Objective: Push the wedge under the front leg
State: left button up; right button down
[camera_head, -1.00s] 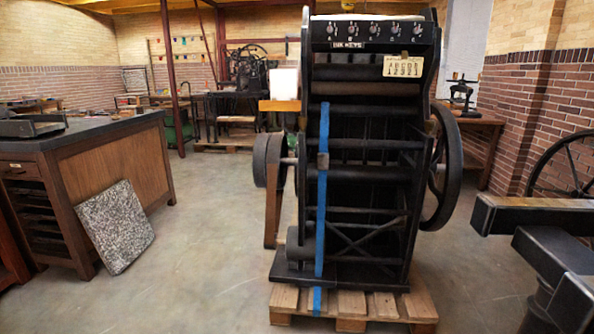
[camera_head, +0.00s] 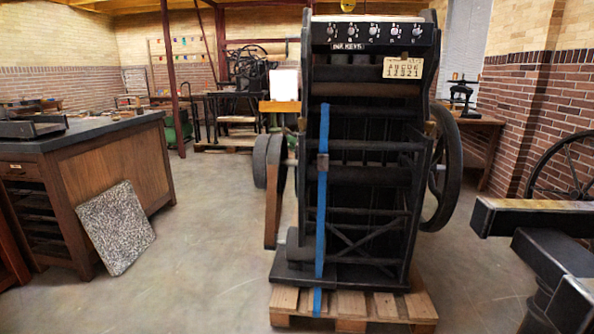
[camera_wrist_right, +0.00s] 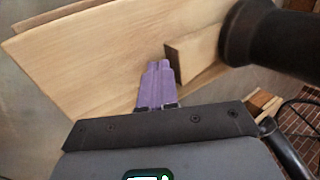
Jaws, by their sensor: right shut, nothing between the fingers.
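In the right wrist view, a small wooden wedge (camera_wrist_right: 194,48) with a dark end face lies on a pale wooden board (camera_wrist_right: 85,60). Its far end meets a thick round black part (camera_wrist_right: 265,38), which looks like the foot of a leg. I cannot tell how far the wedge reaches under it. My right gripper (camera_wrist_right: 158,66) has purple fingers that are shut and empty. Its tips are just left of the wedge's dark end; I cannot tell whether they touch it. Neither gripper shows in the head view, and the wedge cannot be made out there.
In the head view, a tall black press (camera_head: 362,170) with a blue strap (camera_head: 321,210) stands on a wooden pallet (camera_head: 350,303). A wooden cabinet (camera_head: 120,165) with a speckled slab (camera_head: 116,228) leaning on it is at left. Dark beams (camera_head: 530,218) stick in at right. Open floor lies between.

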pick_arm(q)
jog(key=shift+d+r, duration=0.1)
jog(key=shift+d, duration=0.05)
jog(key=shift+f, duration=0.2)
pick_arm(e)
jog(key=shift+w, duration=0.35)
pick_arm(q)
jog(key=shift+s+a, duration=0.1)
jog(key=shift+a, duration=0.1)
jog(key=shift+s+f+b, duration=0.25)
jog(key=shift+b, duration=0.15)
pick_arm(e)
jog(key=shift+w, duration=0.1)
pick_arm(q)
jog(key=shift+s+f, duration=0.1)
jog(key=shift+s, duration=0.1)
pick_arm(e)
jog(key=shift+w, duration=0.1)
